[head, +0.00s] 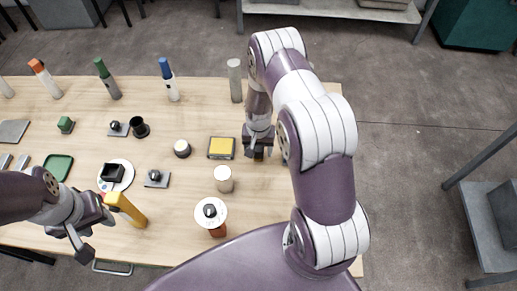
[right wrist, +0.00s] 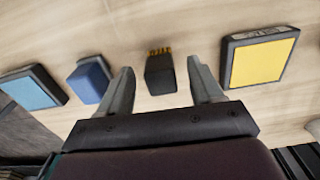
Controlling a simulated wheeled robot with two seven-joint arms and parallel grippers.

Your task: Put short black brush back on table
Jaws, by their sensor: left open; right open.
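The short black brush (right wrist: 160,75) shows in the right wrist view as a dark block with a row of golden bristles at its far end. It sits between the two spread fingers of my right gripper (right wrist: 161,82), with a gap on each side. I cannot tell whether it rests on the table (head: 200,108). In the head view my right gripper (head: 258,146) is low over the table's right part, and the brush cannot be made out there. My left gripper (head: 92,222) is open near the front left, beside a yellow upright object (head: 130,210).
A yellow-topped pad (right wrist: 260,58) lies right of my right gripper in its wrist view; a blue block (right wrist: 90,80) and a light blue pad (right wrist: 33,88) lie left. A white-topped cylinder (head: 223,180) and a white disc (head: 205,222) stand nearby. Several bottles line the back.

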